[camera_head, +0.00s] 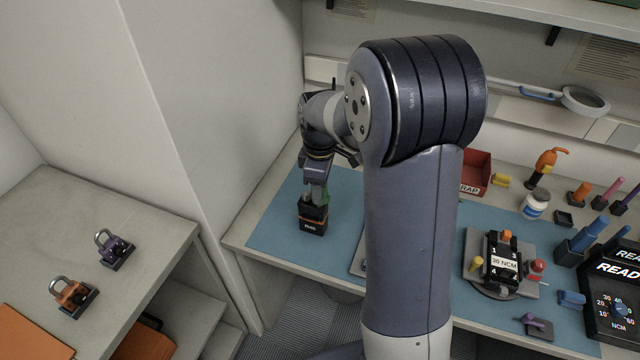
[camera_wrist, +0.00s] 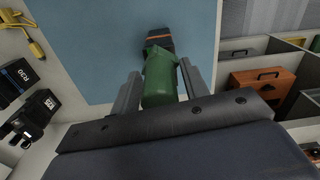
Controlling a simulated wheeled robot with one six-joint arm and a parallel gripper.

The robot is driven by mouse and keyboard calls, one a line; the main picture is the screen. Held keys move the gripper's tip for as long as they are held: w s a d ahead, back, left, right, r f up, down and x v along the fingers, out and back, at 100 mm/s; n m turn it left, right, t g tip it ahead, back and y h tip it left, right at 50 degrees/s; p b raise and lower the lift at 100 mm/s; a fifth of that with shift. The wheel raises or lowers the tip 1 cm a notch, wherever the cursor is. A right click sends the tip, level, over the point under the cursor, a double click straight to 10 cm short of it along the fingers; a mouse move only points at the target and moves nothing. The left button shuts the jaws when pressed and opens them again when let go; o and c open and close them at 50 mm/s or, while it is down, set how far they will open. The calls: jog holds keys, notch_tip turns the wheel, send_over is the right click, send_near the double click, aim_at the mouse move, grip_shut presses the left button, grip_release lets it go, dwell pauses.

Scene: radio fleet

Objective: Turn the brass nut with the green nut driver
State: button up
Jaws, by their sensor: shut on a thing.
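My gripper (camera_head: 315,192) is over the left part of the blue mat (camera_head: 275,225). In the wrist view, my gripper (camera_wrist: 160,85) is shut on the green handle of the nut driver (camera_wrist: 160,78), one finger on each side. A dark block with an orange band (camera_wrist: 159,40) is at the driver's far end; I cannot tell whether the driver sits in it or is above it. In the head view, this block (camera_head: 312,222) stands on the mat under my gripper. I cannot make out the brass nut.
A black fixture labelled NCM (camera_head: 503,262) stands on a grey plate to the right. A red bin (camera_head: 474,172), a white jar (camera_head: 535,204), blue holders (camera_head: 575,247) and a READY display (camera_head: 615,280) are nearby. Two padlocks (camera_head: 115,247) (camera_head: 74,297) are on the left counter.

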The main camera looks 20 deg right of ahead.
jog(key=shift+f, duration=0.35)
jog(key=shift+m, duration=0.3)
dwell(0.4)
jog(key=shift+m, duration=1.7)
jog(key=shift+r+p, duration=1.65)
jog(key=shift+r, duration=0.45)
